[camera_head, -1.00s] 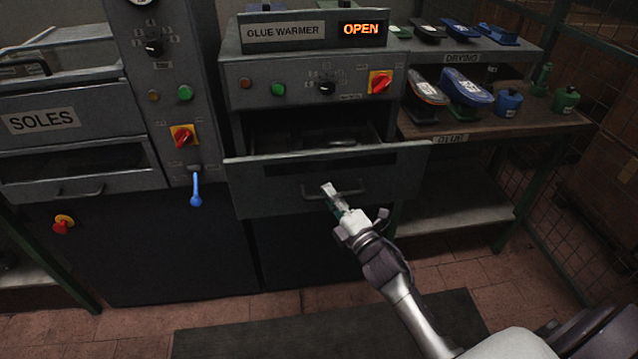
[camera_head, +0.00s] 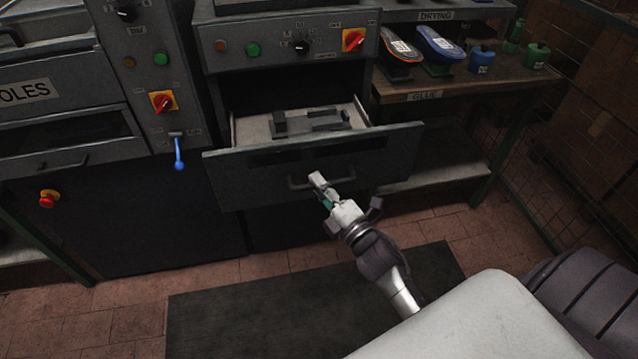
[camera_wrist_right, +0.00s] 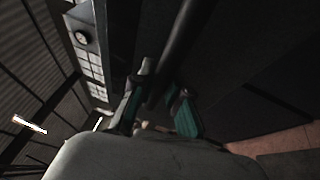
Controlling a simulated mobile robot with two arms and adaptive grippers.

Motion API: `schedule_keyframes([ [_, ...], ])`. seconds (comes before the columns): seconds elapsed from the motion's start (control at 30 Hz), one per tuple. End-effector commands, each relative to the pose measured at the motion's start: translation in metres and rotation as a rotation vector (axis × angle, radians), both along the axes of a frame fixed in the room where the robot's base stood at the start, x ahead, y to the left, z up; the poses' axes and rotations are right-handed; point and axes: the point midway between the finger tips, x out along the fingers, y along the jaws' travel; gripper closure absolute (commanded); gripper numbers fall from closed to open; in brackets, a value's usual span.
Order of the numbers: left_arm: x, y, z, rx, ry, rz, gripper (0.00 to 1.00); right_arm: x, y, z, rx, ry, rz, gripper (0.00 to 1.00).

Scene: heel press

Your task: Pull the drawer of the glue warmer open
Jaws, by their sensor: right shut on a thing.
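The glue warmer's drawer (camera_head: 260,178) stands out from the cabinet (camera_head: 225,62). Its tray is visible behind the front panel, with dark blocks (camera_head: 312,122) inside. My right gripper (camera_head: 320,186) is at the bar handle (camera_head: 298,184) on the drawer's front and is shut on it. In the right wrist view, the dark handle bar (camera_wrist_right: 178,50) runs between the teal-padded fingers of my right gripper (camera_wrist_right: 160,105). Part of the handle is hidden behind the gripper. My left gripper is not in view.
The soles machine (camera_head: 60,110) stands at the left, with a blue-knobbed lever (camera_head: 179,160) hanging from its panel. A shelf (camera_head: 445,92) at the right holds shoes and small pots (camera_head: 481,60). Bare floor and a dark mat (camera_head: 230,310) lie in front.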

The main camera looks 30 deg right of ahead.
Motion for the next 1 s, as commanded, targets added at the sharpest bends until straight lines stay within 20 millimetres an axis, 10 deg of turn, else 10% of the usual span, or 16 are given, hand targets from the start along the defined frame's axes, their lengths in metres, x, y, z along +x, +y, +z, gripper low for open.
schedule_keyframes([
  [0.2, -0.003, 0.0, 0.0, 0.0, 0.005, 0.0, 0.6, 0.0, 0.0, 0.0, 0.001, 0.001, -0.001, 0.59],
  [0.57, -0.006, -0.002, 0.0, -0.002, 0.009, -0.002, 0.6, -0.005, -0.001, -0.002, 0.001, 0.002, -0.001, 0.59],
  [1.0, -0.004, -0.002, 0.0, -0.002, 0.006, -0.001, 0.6, -0.087, -0.011, -0.017, 0.002, 0.005, -0.002, 0.59],
])
